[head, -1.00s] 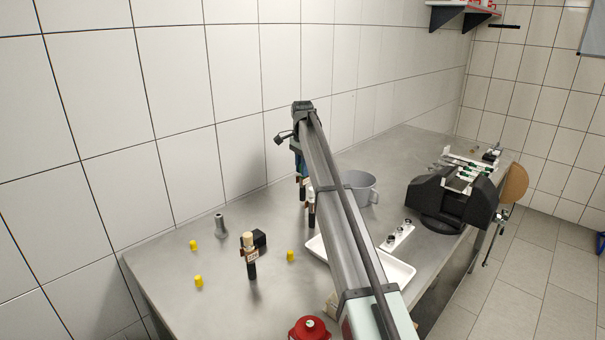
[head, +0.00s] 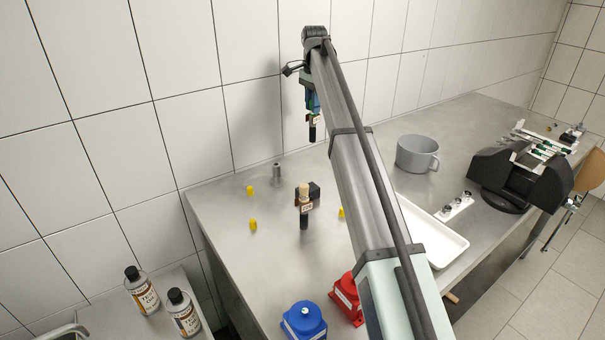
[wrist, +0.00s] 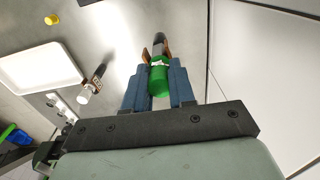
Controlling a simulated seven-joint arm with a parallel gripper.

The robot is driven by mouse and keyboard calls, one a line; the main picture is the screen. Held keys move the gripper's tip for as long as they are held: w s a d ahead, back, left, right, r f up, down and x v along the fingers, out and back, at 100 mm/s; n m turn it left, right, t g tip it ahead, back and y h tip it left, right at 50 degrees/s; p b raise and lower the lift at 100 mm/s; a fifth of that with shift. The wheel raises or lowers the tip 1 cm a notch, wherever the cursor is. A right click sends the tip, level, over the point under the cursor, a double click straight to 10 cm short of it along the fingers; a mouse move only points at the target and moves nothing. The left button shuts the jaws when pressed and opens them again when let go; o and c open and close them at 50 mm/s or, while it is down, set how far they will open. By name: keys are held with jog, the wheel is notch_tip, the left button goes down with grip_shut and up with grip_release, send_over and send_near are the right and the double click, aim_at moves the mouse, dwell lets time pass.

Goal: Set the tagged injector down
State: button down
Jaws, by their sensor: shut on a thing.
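My gripper (head: 312,103) is shut on an injector (head: 312,130) with a dark lower body and a brown-and-white tag. In the wrist view its green cap (wrist: 159,80) sits between my blue fingers. It hangs upright near the back wall; its gap to the bench is hard to judge. A second tagged injector (head: 304,208) with a beige cap stands upright on the bench, nearer and slightly left.
Yellow caps (head: 253,225) and a grey metal piece (head: 277,172) stand on the steel bench (head: 240,275). A white tray (head: 440,245), grey mug (head: 417,153) and black fixture (head: 520,180) are right of my arm. Blue (head: 304,320) and red (head: 346,298) containers are in front.

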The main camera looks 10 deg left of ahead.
jog(key=shift+s+a+m, duration=1)
jog(key=shift+s+a, duration=0.65)
jog(key=shift+s, duration=0.9)
notch_tip(320, 180, down, 10)
jog(key=shift+f, duration=0.35)
jog(key=c, duration=0.9)
grip_release()
jog(key=shift+c, duration=0.2)
notch_tip(320, 180, up, 12)
jog(key=shift+r, duration=0.2)
